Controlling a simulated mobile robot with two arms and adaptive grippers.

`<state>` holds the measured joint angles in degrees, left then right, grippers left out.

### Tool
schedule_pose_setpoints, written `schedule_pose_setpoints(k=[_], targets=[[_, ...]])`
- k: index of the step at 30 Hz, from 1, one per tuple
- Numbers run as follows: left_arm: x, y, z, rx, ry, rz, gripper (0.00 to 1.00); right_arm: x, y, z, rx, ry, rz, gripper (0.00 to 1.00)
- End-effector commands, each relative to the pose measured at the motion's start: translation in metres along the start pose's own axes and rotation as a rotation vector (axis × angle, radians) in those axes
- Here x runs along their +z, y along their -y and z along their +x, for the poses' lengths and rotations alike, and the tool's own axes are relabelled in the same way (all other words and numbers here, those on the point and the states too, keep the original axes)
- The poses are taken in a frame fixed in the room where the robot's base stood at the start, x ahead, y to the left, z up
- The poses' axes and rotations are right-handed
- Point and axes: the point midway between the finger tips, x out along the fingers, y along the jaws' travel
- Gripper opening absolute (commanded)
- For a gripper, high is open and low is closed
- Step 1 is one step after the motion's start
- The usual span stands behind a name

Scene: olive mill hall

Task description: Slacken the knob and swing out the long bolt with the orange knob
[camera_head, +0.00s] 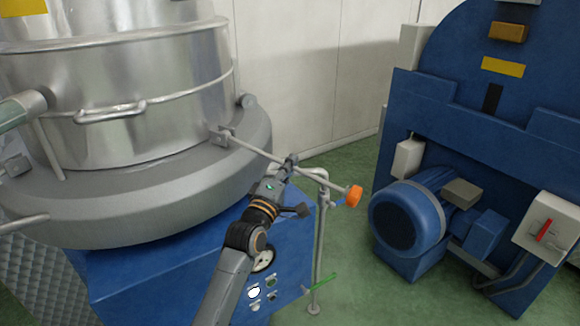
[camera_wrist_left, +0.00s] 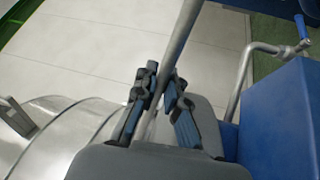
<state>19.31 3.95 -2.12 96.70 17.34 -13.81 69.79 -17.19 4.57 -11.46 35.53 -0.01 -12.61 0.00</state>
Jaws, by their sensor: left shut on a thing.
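The long bolt (camera_head: 254,151) is a thin grey rod. It runs from a bracket (camera_head: 220,135) on the rim of the steel vessel, out to the right and slightly down in the head view. The orange knob (camera_head: 354,196) sits at its outer end, clear of the vessel. My left gripper (camera_head: 289,168) is shut on the rod between bracket and knob. In the left wrist view, the rod (camera_wrist_left: 181,32) passes between the fingers of my left gripper (camera_wrist_left: 160,88); the knob is not visible there. My right gripper is not in view.
The steel vessel (camera_head: 150,95) with a wide grey rim (camera_head: 130,205) stands on a blue base (camera_head: 130,285) at left. A bent pipe (camera_head: 321,235) rises beside the base, near the rod. A blue machine with a motor (camera_head: 408,215) stands right. Green floor (camera_head: 350,275) lies between.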

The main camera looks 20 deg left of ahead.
Motion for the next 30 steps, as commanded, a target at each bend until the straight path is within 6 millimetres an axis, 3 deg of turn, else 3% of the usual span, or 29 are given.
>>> schedule_pose_setpoints(k=[12, 24, 25, 27, 28, 30], targets=[[-0.002, -0.036, 0.008, -0.017, -0.030, -0.150, 0.00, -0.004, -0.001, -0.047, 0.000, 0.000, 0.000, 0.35], [-0.002, -0.036, 0.007, -0.017, -0.034, -0.171, 0.00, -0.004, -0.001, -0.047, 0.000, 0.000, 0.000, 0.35], [-0.002, -0.036, 0.007, -0.017, -0.034, -0.171, 0.15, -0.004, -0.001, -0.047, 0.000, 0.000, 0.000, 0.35], [-0.002, -0.036, 0.007, -0.017, -0.034, -0.170, 0.29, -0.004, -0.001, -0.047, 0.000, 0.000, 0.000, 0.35], [-0.002, -0.036, 0.007, -0.017, -0.034, -0.170, 0.34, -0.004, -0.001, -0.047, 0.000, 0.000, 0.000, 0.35], [-0.002, -0.036, 0.007, -0.018, -0.034, -0.170, 0.34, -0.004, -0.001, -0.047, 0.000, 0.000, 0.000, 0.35]])
